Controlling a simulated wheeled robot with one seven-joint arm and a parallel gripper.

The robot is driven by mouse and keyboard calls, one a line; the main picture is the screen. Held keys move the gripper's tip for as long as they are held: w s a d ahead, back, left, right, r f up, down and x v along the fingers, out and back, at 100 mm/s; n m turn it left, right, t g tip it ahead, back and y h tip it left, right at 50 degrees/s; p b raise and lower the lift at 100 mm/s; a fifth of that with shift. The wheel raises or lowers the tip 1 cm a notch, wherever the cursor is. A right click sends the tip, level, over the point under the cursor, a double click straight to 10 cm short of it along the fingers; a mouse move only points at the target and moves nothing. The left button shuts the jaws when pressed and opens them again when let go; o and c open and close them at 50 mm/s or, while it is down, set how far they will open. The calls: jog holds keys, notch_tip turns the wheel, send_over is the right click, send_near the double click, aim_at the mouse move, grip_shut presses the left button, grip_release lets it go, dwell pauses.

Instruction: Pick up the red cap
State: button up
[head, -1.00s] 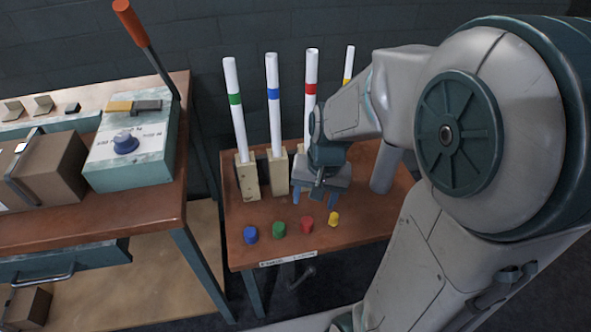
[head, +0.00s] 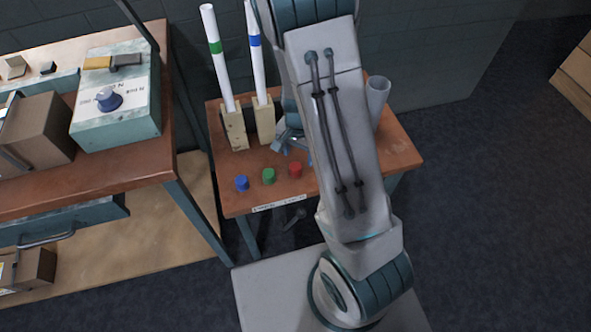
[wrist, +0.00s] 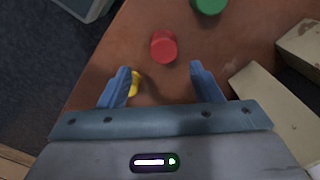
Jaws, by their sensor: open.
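The red cap (head: 295,170) stands on the small wooden table, at the right of a row with the green cap (head: 268,176) and the blue cap (head: 241,183). In the wrist view the red cap (wrist: 164,46) lies just beyond my fingertips, roughly centred between them and not held. My gripper (wrist: 160,70) is open and empty. In the head view my gripper (head: 290,143) is behind the caps, largely hidden by my arm. The yellow cap (wrist: 134,84) is partly covered by my left finger in the wrist view; my arm hides it in the head view.
A grey cylinder (head: 377,98) stands at the table's back right. A larger workbench (head: 150,190) with a control box (head: 115,105) is to the left.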

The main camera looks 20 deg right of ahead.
aim_at(295, 166)
jog(key=shift+s+a+f+b, duration=0.1)
jog(key=shift+a+f+b, duration=0.1)
jog(key=shift+f, duration=0.85)
jog(key=shift+w+a+f+b, duration=0.1)
jog(key=shift+f+b, duration=0.15)
jog(key=shift+f, duration=0.75)
jog(key=shift+s+a+f+b, duration=0.1)
jog(key=shift+a+f+b, duration=0.1)
jog(key=shift+f, duration=0.85)
jog(key=c, duration=1)
